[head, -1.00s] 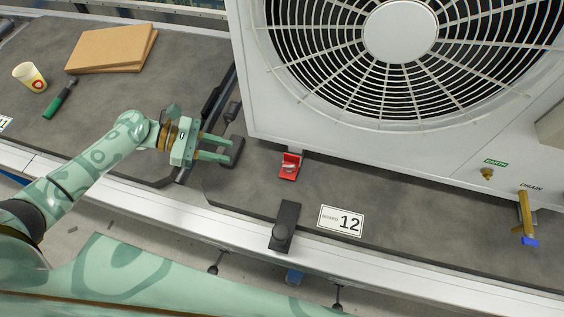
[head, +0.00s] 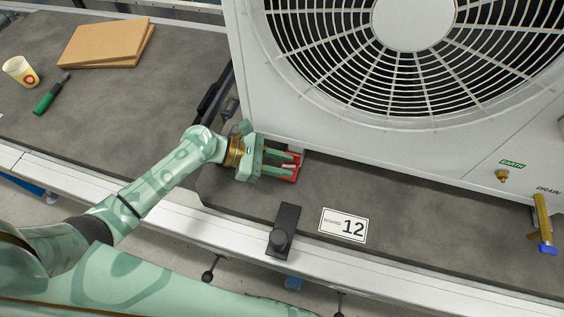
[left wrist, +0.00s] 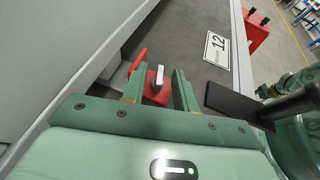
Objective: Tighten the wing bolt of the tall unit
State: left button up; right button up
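The tall unit (head: 340,130) is a big white box with a round fan grille, at the upper right of the head view. At its lower left corner is a red bracket (head: 298,155), partly hidden by my gripper. The wing bolt (left wrist: 159,75) shows in the left wrist view as a pale upright wing in front of the red bracket (left wrist: 153,96). My left gripper (head: 293,164) is at the bracket, its fingers open on either side of the wing. In the left wrist view, gaps show between the wing and both fingers (left wrist: 159,84). My right gripper is not in view.
A black clamp with a knob (head: 282,238) and a "12" board label (head: 343,225) lie on the dark board in front. A brass valve with a blue handle (head: 545,230) is at the right. Cardboard (head: 105,42), a cup (head: 20,72) and a green-handled tool (head: 48,97) lie left.

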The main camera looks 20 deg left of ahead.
pick_arm(q)
grip_shut()
jog(key=shift+w+m+g+b, duration=0.15)
jog(key=shift+m+g+b, duration=0.25)
jog(key=shift+m+g, duration=0.35)
grip_release()
jog(key=p+v, duration=0.1)
jog(key=v, duration=0.7)
jog(key=p+v, duration=0.2)
jog(key=v, duration=0.6)
jog(key=shift+a+f, duration=0.15)
jog(key=shift+a, duration=0.15)
